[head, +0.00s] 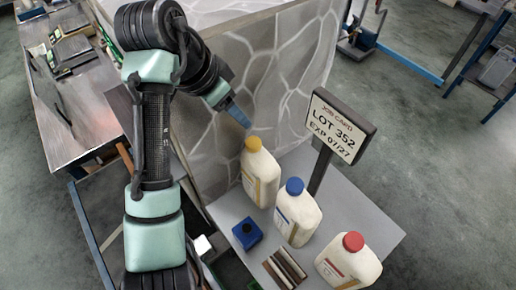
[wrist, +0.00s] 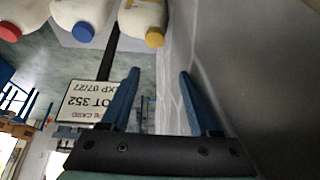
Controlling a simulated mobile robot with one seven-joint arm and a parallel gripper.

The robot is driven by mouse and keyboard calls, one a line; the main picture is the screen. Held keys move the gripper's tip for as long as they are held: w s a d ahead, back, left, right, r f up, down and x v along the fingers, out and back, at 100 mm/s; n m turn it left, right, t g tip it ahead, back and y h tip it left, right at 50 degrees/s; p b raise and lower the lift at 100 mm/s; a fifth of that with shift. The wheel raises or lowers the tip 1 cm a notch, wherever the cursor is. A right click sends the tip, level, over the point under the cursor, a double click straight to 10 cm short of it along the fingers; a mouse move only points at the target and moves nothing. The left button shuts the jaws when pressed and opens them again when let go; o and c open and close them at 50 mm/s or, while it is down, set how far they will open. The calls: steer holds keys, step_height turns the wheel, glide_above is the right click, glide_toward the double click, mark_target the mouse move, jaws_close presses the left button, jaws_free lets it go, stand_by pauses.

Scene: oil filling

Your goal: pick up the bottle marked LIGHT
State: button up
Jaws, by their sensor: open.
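Three white bottles stand in a row on a grey table (head: 352,212): one with a yellow cap (head: 262,178), one with a blue cap (head: 297,218) and one with a red cap (head: 350,264). Their labels are too small to read, so I cannot tell which is marked LIGHT. In the wrist view the yellow-capped (wrist: 142,18), blue-capped (wrist: 80,14) and red-capped (wrist: 14,14) bottles are cut off by the top edge. My gripper (head: 242,118) is open and empty, above and left of the yellow cap; its two blue fingers show apart in the wrist view (wrist: 160,74).
A job card sign (head: 337,128), reading LOT 352 EXP 07/27, stands on a dark post behind the bottles. A large grey patterned block (head: 270,80) rises close beside my gripper. A blue box (head: 247,232) and brown strips (head: 284,268) lie in front of the bottles.

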steer(key=g+b, duration=0.1)
steer(key=b, duration=0.2)
glide_above(252, 143)
steer(key=s+a, duration=0.2)
steer(key=f, duration=0.7)
steer(key=shift+w+d+f, duration=0.15)
steer(key=shift+w+d, duration=0.05)
steer(key=shift+w, duration=0.05)
steer(key=shift+p+x, duration=1.15)
steer(key=shift+x, duration=1.75)
steer(key=shift+a, duration=0.2)
jaws_close()
steer(key=shift+w, duration=0.15)
